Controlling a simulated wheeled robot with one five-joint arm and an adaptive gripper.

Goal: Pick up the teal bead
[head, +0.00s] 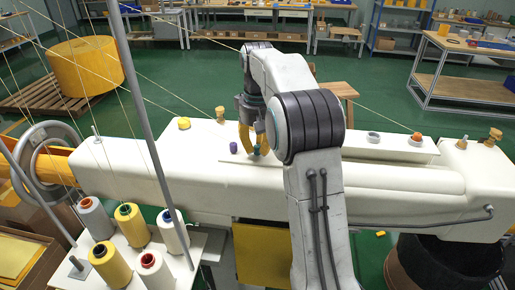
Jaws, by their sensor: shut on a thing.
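The teal bead (257,150) is small and dark teal, seen low between the yellow fingers of my gripper (254,149) in the head view. My gripper points down over the white machine top and is shut on the bead, which is partly hidden by the fingers. I cannot tell whether the bead touches the surface beneath it.
A purple bead (234,147) stands just left of my gripper. A yellow bead (184,123) is farther left. An orange bead (416,136) and a grey ring (373,137) are at the right. A grey post (142,110) and several threads cross the left side.

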